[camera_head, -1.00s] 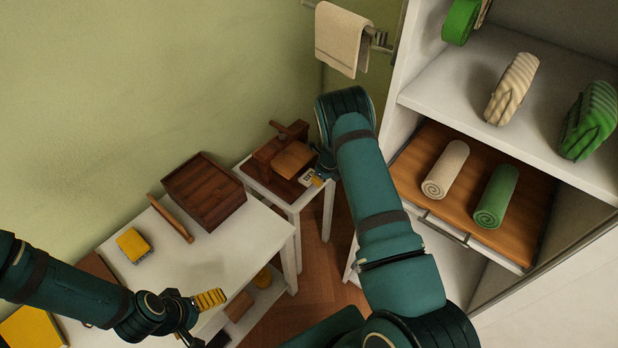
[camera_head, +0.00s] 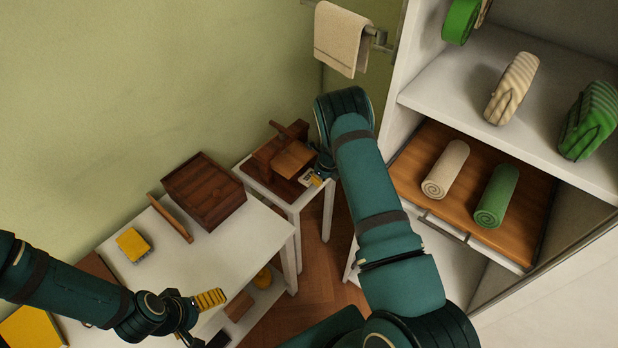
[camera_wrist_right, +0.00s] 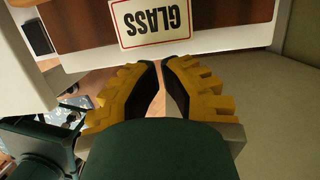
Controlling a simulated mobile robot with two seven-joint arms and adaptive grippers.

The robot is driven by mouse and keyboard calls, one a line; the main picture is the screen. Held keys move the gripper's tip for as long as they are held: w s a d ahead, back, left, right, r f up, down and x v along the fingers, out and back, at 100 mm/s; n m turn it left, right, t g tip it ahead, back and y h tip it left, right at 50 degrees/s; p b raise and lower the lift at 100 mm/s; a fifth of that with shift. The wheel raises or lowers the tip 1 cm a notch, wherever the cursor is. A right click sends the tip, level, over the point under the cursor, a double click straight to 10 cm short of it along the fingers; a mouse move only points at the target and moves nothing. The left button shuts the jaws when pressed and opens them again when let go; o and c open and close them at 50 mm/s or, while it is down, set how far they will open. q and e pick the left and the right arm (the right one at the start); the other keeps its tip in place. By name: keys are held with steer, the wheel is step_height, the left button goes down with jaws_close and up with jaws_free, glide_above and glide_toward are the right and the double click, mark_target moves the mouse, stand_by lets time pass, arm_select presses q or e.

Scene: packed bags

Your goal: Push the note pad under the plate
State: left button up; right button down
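A wooden press (camera_head: 272,160) stands on a small white table at the back. Its raised brown plate (camera_head: 295,160) sits above a wooden base. A small pale card, apparently the note pad (camera_head: 307,178), lies at the base's front right edge. In the right wrist view the pad (camera_wrist_right: 153,20) is white with a red border and reads "GLASS" upside down. My right gripper (camera_head: 320,181) is just in front of it, its yellow fingers (camera_wrist_right: 161,66) brought together and empty; contact with the pad is not clear. My left gripper (camera_head: 212,318) is open and empty by the larger table.
The larger white table (camera_head: 215,255) holds a brown wooden crate (camera_head: 203,190), a thin wooden piece (camera_head: 170,218) and a yellow sponge-like block (camera_head: 134,245). A white shelf unit (camera_head: 465,65) with rolled towels stands right of my right arm. A towel (camera_head: 341,38) hangs on a rail.

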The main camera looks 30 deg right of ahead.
mark_target(310, 176)
steer(key=shift+w+a+b, duration=0.3)
steer(key=shift+w+b, duration=0.15)
steer(key=shift+w, duration=0.35)
steer(key=shift+w+a+b, duration=0.35)
steer(key=shift+w+b, duration=0.05)
steer(key=shift+w, duration=0.35)
steer(key=shift+w+a+b, duration=0.3)
steer(key=shift+w+b, duration=0.15)
steer(key=shift+w, duration=0.35)
steer(key=shift+s, duration=0.15)
steer(key=shift+s+d+r+p, duration=0.1)
steer(key=shift+s+d+p, duration=0.2)
steer(key=shift+s, duration=0.1)
steer(key=shift+s+d+p, duration=0.3)
steer(key=shift+s+p, duration=0.05)
steer(key=shift+s, duration=0.55)
